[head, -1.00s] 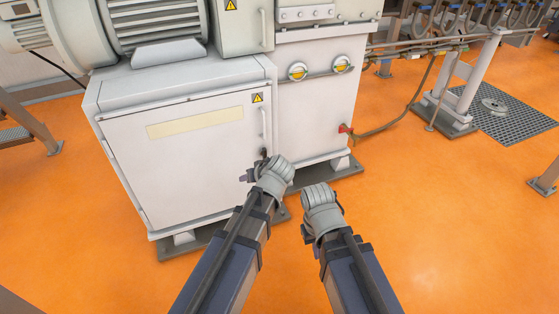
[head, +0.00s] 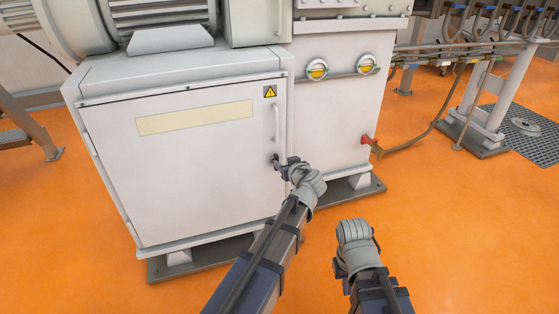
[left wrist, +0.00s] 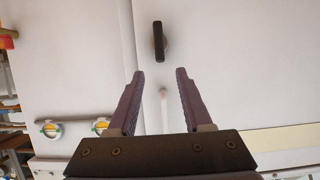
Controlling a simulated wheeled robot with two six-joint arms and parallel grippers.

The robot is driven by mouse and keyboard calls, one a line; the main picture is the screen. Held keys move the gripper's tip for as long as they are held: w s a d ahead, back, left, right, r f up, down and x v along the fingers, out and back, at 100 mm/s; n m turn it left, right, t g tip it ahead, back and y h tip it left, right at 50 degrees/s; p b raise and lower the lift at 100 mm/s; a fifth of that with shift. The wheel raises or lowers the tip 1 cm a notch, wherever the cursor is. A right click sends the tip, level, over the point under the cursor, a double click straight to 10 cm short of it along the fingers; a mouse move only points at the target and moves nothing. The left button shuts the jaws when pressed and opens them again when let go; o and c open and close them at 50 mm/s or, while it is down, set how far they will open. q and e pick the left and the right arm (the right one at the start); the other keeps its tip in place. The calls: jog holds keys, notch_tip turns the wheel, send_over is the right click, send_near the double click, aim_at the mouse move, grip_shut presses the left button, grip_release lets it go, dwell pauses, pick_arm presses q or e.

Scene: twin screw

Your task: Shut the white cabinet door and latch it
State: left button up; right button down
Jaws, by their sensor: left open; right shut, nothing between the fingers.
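The white cabinet door (head: 185,170) looks flush with its cabinet front in the head view. Its pale bar handle (head: 276,122) is at the right side, with a small dark latch (head: 275,157) below it. In the left wrist view the latch (left wrist: 159,41) is a short black bar, lengthwise along the door seam. My left gripper (head: 283,165) is close to the latch. Its fingers (left wrist: 159,76) are open and empty, with the latch just beyond the tips, apart from them. My right gripper (head: 357,235) is low over the floor, away from the door; its fingers are mostly hidden.
A grey-white housing (head: 335,110) with two yellow-marked gauges adjoins the cabinet on the right. A red fitting (head: 369,141) with a hose sticks out of it. The cabinet stands on feet over dark base plates (head: 205,258). Orange floor (head: 455,230) is clear at the right.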

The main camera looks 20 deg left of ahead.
aim_at(277, 158)
pick_arm(q)
jog(key=b+x, duration=0.3)
jog(key=x, duration=0.4)
jog(key=shift+w+a+f, duration=0.15)
jog(key=shift+w, duration=0.05)
grip_shut()
dwell(0.4)
